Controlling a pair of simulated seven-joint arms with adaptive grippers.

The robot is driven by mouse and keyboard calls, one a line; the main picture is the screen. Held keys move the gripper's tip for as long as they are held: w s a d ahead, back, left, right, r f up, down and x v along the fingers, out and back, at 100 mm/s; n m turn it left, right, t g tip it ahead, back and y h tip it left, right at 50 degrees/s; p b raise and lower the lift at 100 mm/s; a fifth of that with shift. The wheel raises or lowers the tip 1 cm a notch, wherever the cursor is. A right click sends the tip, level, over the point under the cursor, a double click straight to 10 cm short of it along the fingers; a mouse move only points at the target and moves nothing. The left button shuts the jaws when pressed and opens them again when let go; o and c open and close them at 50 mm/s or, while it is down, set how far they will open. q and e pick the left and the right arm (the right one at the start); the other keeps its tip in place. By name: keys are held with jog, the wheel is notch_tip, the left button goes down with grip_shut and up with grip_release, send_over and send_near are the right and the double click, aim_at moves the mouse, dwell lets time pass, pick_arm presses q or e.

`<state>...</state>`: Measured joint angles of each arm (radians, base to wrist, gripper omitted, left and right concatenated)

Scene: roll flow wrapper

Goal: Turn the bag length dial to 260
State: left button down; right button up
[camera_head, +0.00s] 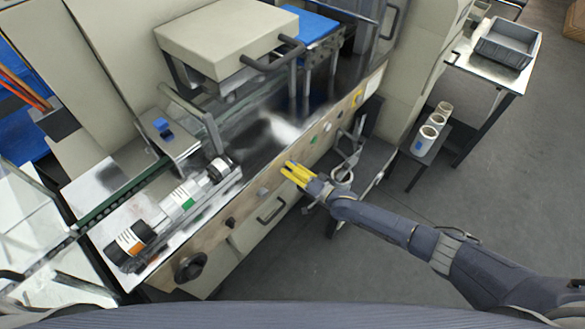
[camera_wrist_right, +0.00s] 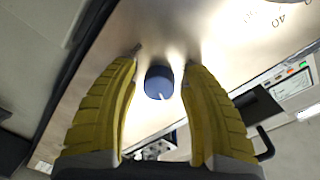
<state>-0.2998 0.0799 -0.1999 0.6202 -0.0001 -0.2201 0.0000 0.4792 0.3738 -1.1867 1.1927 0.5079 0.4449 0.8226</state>
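The dial (camera_wrist_right: 158,82) is a small round dark blue knob on a pale metal panel in the right wrist view. A short white mark sits on its lower edge as pictured. Printed numbers show at the upper right, one reading 40 (camera_wrist_right: 278,20); I cannot read a 260. My right gripper (camera_wrist_right: 162,60) has two yellow fingers, open, one on each side of the knob with gaps between. In the head view the right gripper (camera_head: 296,174) is at the machine's front panel, and I cannot make out the dial there. My left gripper is not in view.
The front panel (camera_head: 328,118) carries coloured buttons and a black knob (camera_head: 230,222), with a black handwheel (camera_head: 190,267) at its lower end. A drawer handle (camera_head: 270,210) is below. Rolls (camera_head: 183,197) lie on top. A side table holds a grey crate (camera_head: 508,43).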

jog(key=shift+o, duration=0.5)
jog(key=shift+r, duration=0.1)
jog(key=shift+d, duration=0.1)
jog(key=v, duration=1.1)
jog(key=shift+s+d, duration=0.3)
